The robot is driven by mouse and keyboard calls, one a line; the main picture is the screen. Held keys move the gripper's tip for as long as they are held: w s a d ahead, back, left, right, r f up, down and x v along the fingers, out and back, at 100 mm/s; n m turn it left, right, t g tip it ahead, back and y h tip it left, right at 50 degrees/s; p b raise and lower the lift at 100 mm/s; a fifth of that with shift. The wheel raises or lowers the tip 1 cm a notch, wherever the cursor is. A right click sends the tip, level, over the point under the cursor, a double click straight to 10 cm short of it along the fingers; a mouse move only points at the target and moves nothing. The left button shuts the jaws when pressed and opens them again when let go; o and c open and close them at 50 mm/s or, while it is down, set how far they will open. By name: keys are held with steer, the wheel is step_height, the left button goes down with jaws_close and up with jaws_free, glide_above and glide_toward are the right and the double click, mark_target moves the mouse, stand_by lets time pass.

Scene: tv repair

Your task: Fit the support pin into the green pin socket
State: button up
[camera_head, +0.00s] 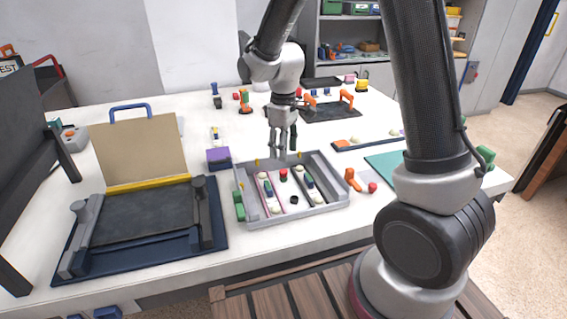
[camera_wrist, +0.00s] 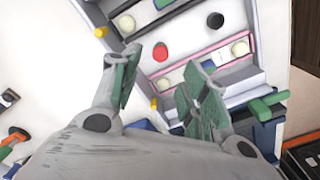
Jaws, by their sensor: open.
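My gripper (camera_head: 284,150) is open and empty, above the back edge of a grey tray (camera_head: 296,219). In the wrist view its green-padded fingers (camera_wrist: 165,72) are spread apart over the tray's contents. The tray holds a red round part (camera_head: 283,174), a black ring (camera_head: 294,200) and strips with white domes. The red part (camera_wrist: 160,52) and black ring (camera_wrist: 215,20) also show in the wrist view. A green block (camera_head: 239,205) sits at the tray's left side. I cannot tell for certain which piece is the support pin or which is the green pin socket.
A dark fixture (camera_head: 140,225) with an upright tan panel (camera_head: 137,150) stands left of the tray. A purple box (camera_head: 218,158) is behind the tray's left corner. Orange and red parts (camera_head: 352,180) lie to its right. Orange clamps (camera_head: 346,98) stand on a dark mat behind.

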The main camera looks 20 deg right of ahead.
steer(key=shift+r, duration=1.65)
steer(key=s+d+r+m+t, duration=0.1)
steer(key=s+d+r+m, duration=0.2)
steer(key=s+d+r, duration=0.2)
steer(key=s+d+r+m+t, duration=0.2)
steer(key=s+d+r, duration=0.3)
steer(key=s, duration=0.6)
steer(key=s+d+r+m+t, duration=0.1)
steer(key=s+d+r+m, duration=0.3)
steer(key=s, duration=0.4)
steer(key=shift+d+r, duration=0.45)
steer(key=shift+r, duration=0.4)
